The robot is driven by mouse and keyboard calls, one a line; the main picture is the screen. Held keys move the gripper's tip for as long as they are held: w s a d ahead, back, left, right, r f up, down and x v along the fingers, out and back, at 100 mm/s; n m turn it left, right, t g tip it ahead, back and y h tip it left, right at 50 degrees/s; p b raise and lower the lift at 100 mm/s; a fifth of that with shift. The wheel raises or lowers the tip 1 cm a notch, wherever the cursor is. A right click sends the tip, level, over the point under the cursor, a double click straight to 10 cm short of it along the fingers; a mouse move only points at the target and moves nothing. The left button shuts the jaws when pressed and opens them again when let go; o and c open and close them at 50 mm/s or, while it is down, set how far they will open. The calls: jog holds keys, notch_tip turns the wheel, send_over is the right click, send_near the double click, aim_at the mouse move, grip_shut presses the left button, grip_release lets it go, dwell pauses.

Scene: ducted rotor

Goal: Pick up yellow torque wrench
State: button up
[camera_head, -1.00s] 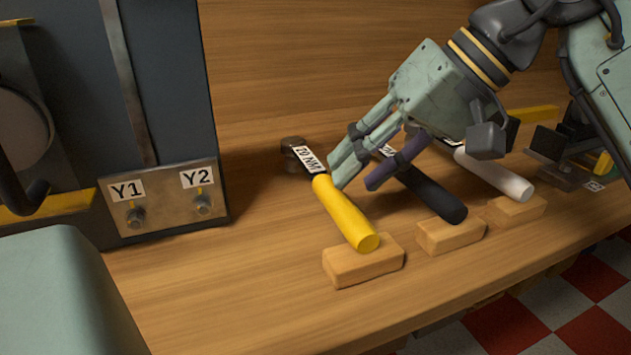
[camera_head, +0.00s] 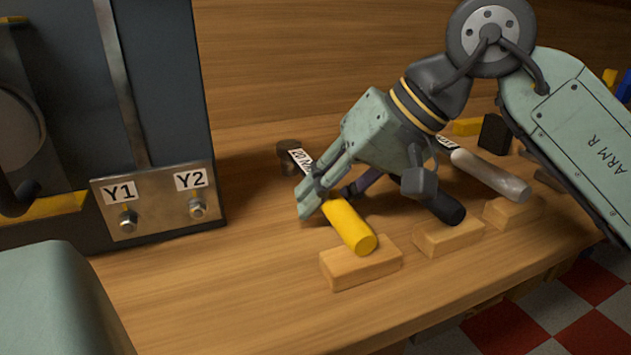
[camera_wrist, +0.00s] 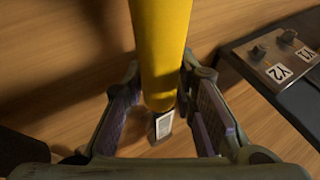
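The yellow torque wrench (camera_head: 351,228) lies on the bench, its handle end propped on a wooden block and its dark head (camera_head: 289,153) toward the back. My gripper (camera_head: 318,203) is at the wrench, near where the yellow handle meets the labelled shaft. In the wrist view the yellow handle (camera_wrist: 161,50) runs between the two fingers of my gripper (camera_wrist: 165,118). The fingers are apart, with gaps visible on both sides of the wrench. The label on the shaft is partly hidden by a finger in the head view.
A black-handled wrench (camera_head: 447,208) and a white-handled wrench (camera_head: 490,175) lie to the right on wooden blocks. A dark cabinet with a plate marked Y1 and Y2 (camera_head: 160,200) stands at left. The bench front is clear.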

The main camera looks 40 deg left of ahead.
grip_shut()
